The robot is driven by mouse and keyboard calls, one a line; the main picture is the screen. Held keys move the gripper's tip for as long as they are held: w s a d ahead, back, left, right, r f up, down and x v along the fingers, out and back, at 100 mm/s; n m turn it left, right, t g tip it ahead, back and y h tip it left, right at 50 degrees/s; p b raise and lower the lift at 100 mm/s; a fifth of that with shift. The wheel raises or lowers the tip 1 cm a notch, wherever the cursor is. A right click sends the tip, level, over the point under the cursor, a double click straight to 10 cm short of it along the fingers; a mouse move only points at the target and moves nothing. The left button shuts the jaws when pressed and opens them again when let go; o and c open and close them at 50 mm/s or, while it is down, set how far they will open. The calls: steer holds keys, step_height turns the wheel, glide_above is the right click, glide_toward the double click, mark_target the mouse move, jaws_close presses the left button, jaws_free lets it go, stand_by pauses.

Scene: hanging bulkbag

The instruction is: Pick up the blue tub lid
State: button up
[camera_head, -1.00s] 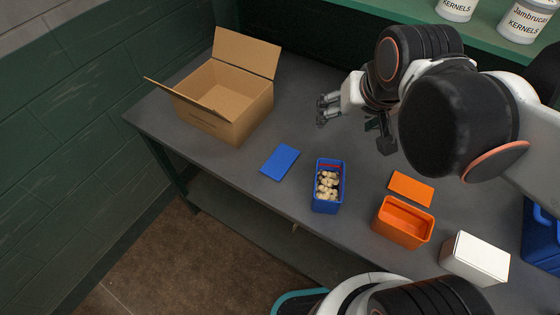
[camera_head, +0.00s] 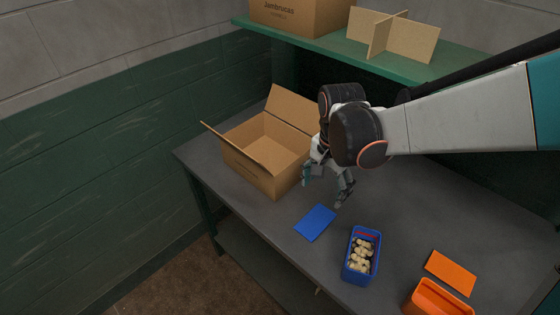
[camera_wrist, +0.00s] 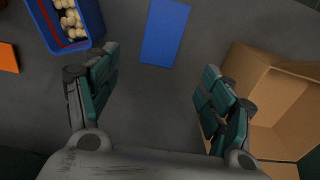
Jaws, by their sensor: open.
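The blue tub lid (camera_head: 315,222) lies flat on the grey table, between the cardboard box and the blue tub. It also shows in the wrist view (camera_wrist: 165,32), at the top centre, ahead of and between my fingers. My gripper (camera_head: 325,190) is open and empty, above the table just behind the lid in the head view. Its two fingers (camera_wrist: 152,100) stand wide apart in the wrist view, with bare table between them. The blue tub (camera_head: 360,256) stands right of the lid and holds several pale pieces and something red.
An open cardboard box (camera_head: 262,155) stands left of my gripper, close to one finger in the wrist view. An orange lid (camera_head: 450,273) and orange tub (camera_head: 438,300) are at the lower right. A green shelf (camera_head: 380,52) with a box and divider hangs above.

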steer(key=b, duration=0.3)
glide_above(316, 221)
steer(key=f, duration=0.9)
steer(key=shift+d, duration=0.25)
steer(key=f, duration=0.1)
steer(key=f+b, duration=0.1)
steer(key=f, duration=0.1)
steer(key=f+b, duration=0.1)
steer(key=f, duration=0.1)
steer(key=shift+a, duration=0.3)
steer(key=c, duration=0.8)
